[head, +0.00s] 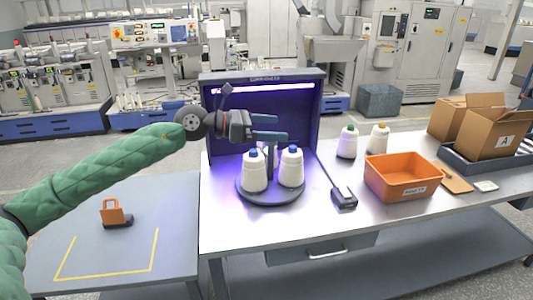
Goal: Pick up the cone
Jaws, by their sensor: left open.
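Two white thread cones with blue tops, a left one (254,172) and a right one (291,168), stand upright on a round dark tray (270,197) in front of a purple-lit inspection box (262,92). My left gripper (272,129) is open and empty. Its two fingers point right, and in the picture they lie just above the two blue-topped cones. I cannot tell its exact depth. My right gripper is not in view.
An orange bin (399,185) stands on the metal table, right of the tray. A small dark device (344,198) sits between them. Cardboard boxes (494,134) stand at the far right. A side table (100,240) at left holds an orange-handled object (115,214).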

